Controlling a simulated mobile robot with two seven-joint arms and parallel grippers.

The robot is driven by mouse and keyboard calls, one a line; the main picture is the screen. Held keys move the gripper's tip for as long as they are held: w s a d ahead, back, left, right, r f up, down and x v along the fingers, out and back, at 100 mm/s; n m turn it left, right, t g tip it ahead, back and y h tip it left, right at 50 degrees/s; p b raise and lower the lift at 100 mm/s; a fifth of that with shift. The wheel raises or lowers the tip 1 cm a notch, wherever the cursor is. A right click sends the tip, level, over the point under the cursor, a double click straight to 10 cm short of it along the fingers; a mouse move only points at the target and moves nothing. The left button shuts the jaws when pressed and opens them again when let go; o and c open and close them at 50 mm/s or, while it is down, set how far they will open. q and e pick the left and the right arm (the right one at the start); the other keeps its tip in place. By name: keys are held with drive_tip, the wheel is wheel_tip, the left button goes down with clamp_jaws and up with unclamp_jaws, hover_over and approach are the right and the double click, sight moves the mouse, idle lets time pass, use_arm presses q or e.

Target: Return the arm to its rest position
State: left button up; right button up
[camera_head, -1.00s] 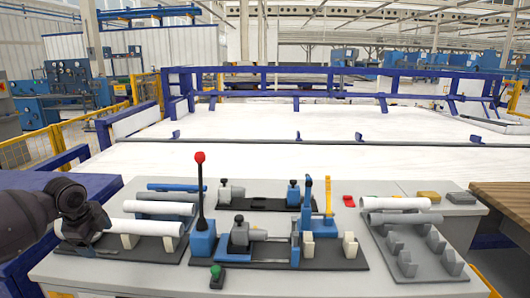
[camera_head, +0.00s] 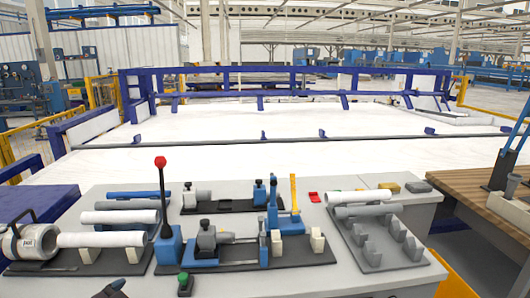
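A small dark piece (camera_head: 112,289), probably part of my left arm or gripper, shows at the bottom edge left of centre. Its fingers cannot be made out. My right gripper is out of view. A white pipe (camera_head: 100,239) lies on the front left stand, and another white pipe (camera_head: 119,217) lies behind it. A blue pipe (camera_head: 138,194) is at the back left. Two light pipes (camera_head: 358,196) lie on the grey rack at the right. A grey cylindrical part (camera_head: 32,242) is at the front pipe's left end; whether they touch is unclear.
The grey table (camera_head: 325,280) carries two clamp fixtures (camera_head: 215,238) in the middle. A red-knobbed lever (camera_head: 161,163) and a yellow-handled lever (camera_head: 293,195) stand up. A green button (camera_head: 184,284) is at the front. A wooden bench (camera_head: 460,190) is at the right.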

use_arm(q)
drive_tip(key=s+d+f+n+y, duration=0.1)
drive_tip(key=s+d+f+n, duration=0.1)
drive_tip(key=s+f, duration=0.3)
drive_tip(key=s+d+f+n+g+y, duration=0.1)
drive_tip(key=s+f, duration=0.3)
drive_tip(key=s, duration=0.8)
drive_tip(key=s+d+f+n+g, duration=0.1)
drive_tip(key=s+f+n, duration=0.3)
drive_tip(key=s, duration=0.5)
drive_tip(key=shift+d+f+y, duration=0.4)
drive_tip(key=shift+d+f, duration=0.4)
drive_tip(key=shift+w, duration=0.1)
